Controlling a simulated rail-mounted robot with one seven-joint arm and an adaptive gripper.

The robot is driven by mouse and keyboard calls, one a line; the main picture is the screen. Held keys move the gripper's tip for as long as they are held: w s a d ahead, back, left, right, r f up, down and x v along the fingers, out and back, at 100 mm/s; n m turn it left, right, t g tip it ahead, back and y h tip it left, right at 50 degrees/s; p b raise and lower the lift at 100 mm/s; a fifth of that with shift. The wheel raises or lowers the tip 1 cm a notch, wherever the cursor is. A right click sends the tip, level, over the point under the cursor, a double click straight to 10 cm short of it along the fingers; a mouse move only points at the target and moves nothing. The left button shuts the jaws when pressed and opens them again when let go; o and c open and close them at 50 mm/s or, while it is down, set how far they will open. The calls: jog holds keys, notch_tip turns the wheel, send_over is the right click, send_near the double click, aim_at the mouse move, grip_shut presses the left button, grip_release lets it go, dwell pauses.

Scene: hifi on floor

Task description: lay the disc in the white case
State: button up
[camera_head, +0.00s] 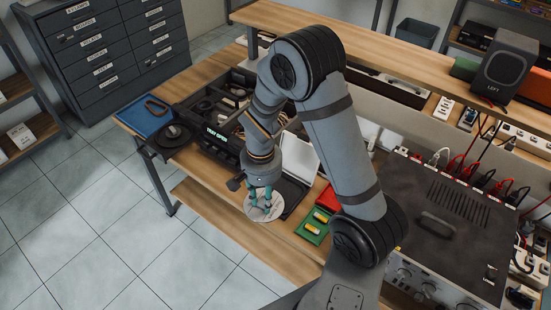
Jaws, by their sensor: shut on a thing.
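A pale round disc (265,210) is at the front edge of the wooden bench. My gripper (262,204) points down over it, shut on the disc, with its teal fingers at the disc's middle. In this view the disc overlaps the bench edge and the floor, and its height is hard to tell. A white, flat, upright panel, which looks like part of the white case (302,158), stands behind and to the right of the gripper. My arm hides some of the area around it. A dark flat part (292,193) lies in front of it.
A black unit with a lit "TRAY OPEN" display (217,134) stands left of my gripper. A green tray (314,226) with yellow pieces and a red item (328,199) lie to the right. A large dark amplifier (455,215) fills the right. A blue tray (146,116) is far left.

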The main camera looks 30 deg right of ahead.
jog(key=w+d+r+m+p, duration=0.2)
jog(key=w+d+r+m, duration=0.1)
jog(key=w+d+m, duration=0.5)
jog(key=shift+s+d+f+n+b, duration=0.2)
jog(key=shift+f+n+b, duration=0.15)
jog(key=shift+f+b, duration=0.95)
jog(key=shift+s+d+f+n+b, duration=0.1)
jog(key=shift+s+f+n+b, duration=0.2)
jog(key=shift+f+b, duration=1.05)
jog(key=shift+s+d+f+n+b, duration=0.15)
jog(key=shift+f+n+b, duration=0.3)
jog(key=shift+f, duration=1.6)
jog(key=shift+f+b, duration=0.6)
jog(key=shift+b, duration=0.4)
jog(key=o, duration=1.1)
jog(key=shift+c, duration=0.2)
jog(key=shift+r, duration=0.15)
